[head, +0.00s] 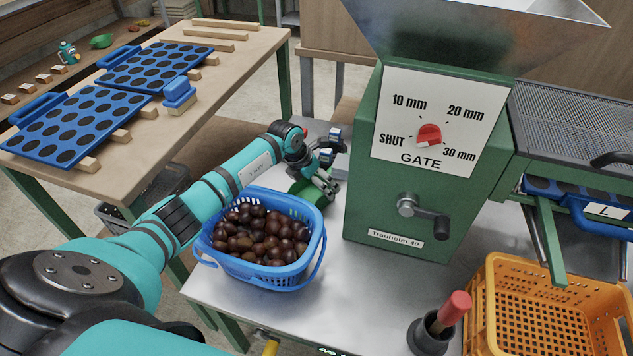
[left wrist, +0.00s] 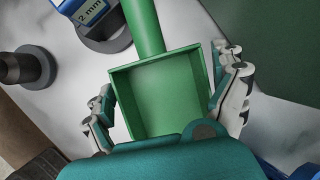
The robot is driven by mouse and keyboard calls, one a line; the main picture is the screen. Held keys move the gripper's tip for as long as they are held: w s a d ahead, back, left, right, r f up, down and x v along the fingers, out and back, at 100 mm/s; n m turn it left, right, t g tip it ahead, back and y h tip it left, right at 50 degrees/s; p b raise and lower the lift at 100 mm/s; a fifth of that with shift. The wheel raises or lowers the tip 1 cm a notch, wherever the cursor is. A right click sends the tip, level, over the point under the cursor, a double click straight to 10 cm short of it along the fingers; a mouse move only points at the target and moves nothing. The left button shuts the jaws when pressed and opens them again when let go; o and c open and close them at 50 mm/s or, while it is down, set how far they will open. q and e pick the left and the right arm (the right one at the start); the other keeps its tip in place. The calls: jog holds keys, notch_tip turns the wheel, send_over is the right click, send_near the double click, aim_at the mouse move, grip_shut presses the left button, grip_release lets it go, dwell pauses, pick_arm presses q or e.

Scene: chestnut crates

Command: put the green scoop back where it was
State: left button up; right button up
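The green scoop (head: 308,190) lies on the grey metal table (head: 335,275), behind the blue basket of chestnuts (head: 281,279), and is partly hidden by my gripper. My left gripper (head: 327,181) is low over it, beside the green machine. In the left wrist view the scoop's square pan (left wrist: 160,95) sits between the fingers of my left gripper (left wrist: 164,75), and its handle points away. The fingers are spread, one on each side of the pan, with a small gap at least on the left. My right gripper is out of view.
The green machine (head: 361,210) with its gate dial stands right of the gripper. A gauge marked 2 mm (left wrist: 92,12) stands by the handle, with a dark round object (left wrist: 25,67) at left. An orange crate (head: 479,300) and red-handled tool (head: 455,308) are at front right.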

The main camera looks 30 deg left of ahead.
pick_arm(q)
jog(key=shift+r, duration=0.1)
jog(key=p+v, duration=0.2)
jog(key=v, duration=1)
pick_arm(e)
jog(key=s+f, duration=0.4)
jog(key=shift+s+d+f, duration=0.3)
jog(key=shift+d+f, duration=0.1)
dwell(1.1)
